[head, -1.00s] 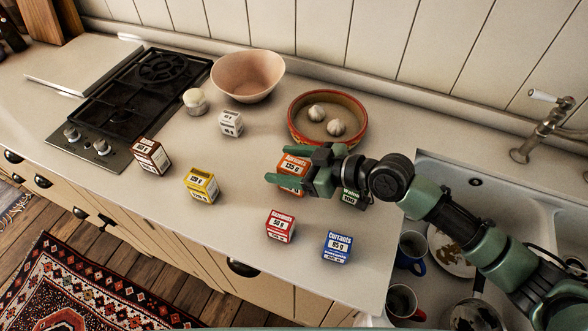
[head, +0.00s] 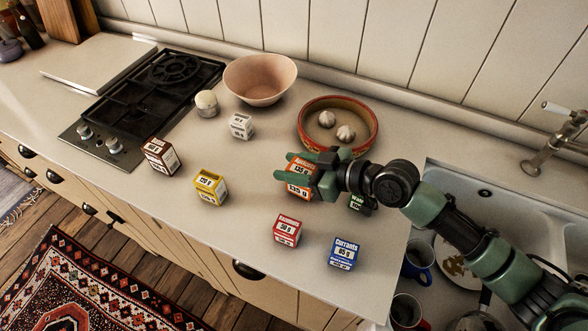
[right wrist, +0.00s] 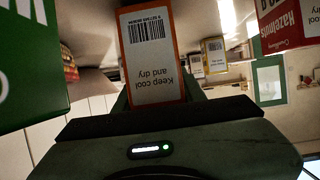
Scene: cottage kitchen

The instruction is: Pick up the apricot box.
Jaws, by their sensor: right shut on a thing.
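The orange apricot box (head: 299,188) is on the counter in front of the red-rimmed bowl, partly covered by my right gripper (head: 303,175). The right gripper is shut on it, with fingers along its sides. In the right wrist view the apricot box (right wrist: 151,55) stands between the fingers, its white label and barcode facing the camera. Whether its base touches the counter is hard to tell. My left gripper is not in view.
A green box (head: 357,201) is close behind the gripper on the right. A red hazelnuts box (head: 287,231) and a blue currants box (head: 343,253) stand nearer the front. A yellow box (head: 210,187) is left. The bowl (head: 368,139) with garlic is behind; the sink (head: 470,190) is right.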

